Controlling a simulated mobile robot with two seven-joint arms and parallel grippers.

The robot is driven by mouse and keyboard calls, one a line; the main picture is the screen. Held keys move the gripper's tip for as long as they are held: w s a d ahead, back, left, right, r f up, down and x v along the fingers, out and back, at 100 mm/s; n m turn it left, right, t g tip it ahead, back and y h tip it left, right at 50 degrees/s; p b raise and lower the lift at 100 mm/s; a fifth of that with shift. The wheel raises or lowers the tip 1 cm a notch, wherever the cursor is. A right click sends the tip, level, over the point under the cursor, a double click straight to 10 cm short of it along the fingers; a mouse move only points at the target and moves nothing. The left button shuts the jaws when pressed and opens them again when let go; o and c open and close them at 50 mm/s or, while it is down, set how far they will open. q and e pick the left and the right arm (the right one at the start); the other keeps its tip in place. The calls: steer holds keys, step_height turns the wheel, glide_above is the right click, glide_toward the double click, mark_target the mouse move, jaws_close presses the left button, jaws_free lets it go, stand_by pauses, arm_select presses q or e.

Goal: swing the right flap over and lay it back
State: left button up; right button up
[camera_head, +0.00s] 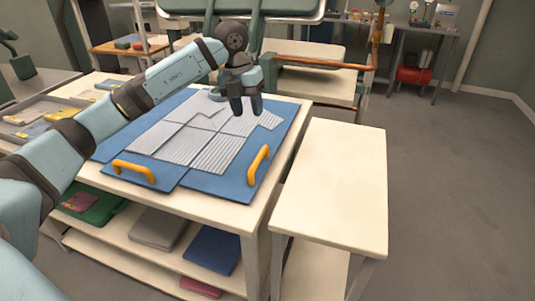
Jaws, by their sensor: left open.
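A blue folding board lies on the white table (245,216). Its right flap (280,139) lies flat, with an orange handle (258,165) near its front edge. Another orange handle (133,171) stands on the front left part of the board (113,148). A grey ribbed garment (178,138) lies spread across the board, its right part over the right flap. My left gripper (247,112) is open and points down over the far part of the garment, well behind the right handle. It covers a bit of garment and board. My right gripper is out of view.
A bare side table (335,185) stands to the right with a narrow gap. A tray (30,119) with small folded items is at the left. Lower shelves hold folded cloths (211,250). A rail with an orange bar (320,65) stands behind. Floor at right is clear.

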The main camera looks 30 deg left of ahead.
mark_target(259, 154)
arm_select(q)
steer(key=d+f, duration=0.1)
steer(key=f, duration=0.7)
steer(key=d+f+b, duration=0.1)
steer(key=f, duration=0.4)
steer(key=shift+w+d, duration=0.25)
steer(key=shift+d, duration=0.05)
jaws_close()
